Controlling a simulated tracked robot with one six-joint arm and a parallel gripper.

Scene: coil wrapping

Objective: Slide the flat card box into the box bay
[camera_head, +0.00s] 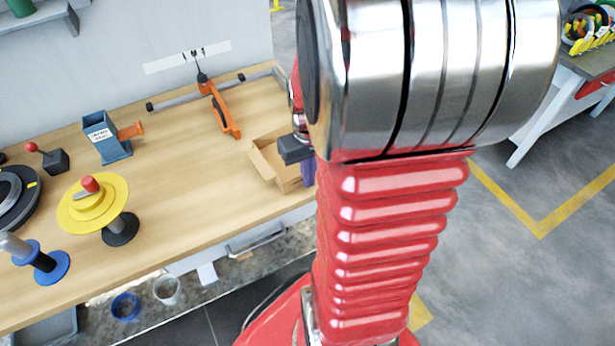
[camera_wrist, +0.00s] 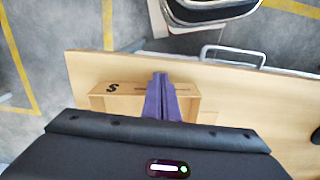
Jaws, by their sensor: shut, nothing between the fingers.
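A tan card box (camera_head: 268,158) with raised thin walls stands at the right end of the workbench. Its dark "S" marking shows on one wall in the wrist view (camera_wrist: 125,88). My gripper (camera_head: 307,172) is at the box's right side in the head view, partly hidden by my arm. In the wrist view its purple fingers (camera_wrist: 161,84) are shut together with nothing between them and overlap the box's wall. Whether they touch it I cannot tell. The lower part of the box is hidden behind the gripper body. I cannot make out a separate box bay.
The wooden bench (camera_head: 190,190) is clear left of the box. An orange-handled tool (camera_head: 222,110) on a rail, a blue labelled holder (camera_head: 105,138) and a yellow spool (camera_head: 92,203) stand on it. A drawer handle (camera_wrist: 232,54) sits at the bench's edge.

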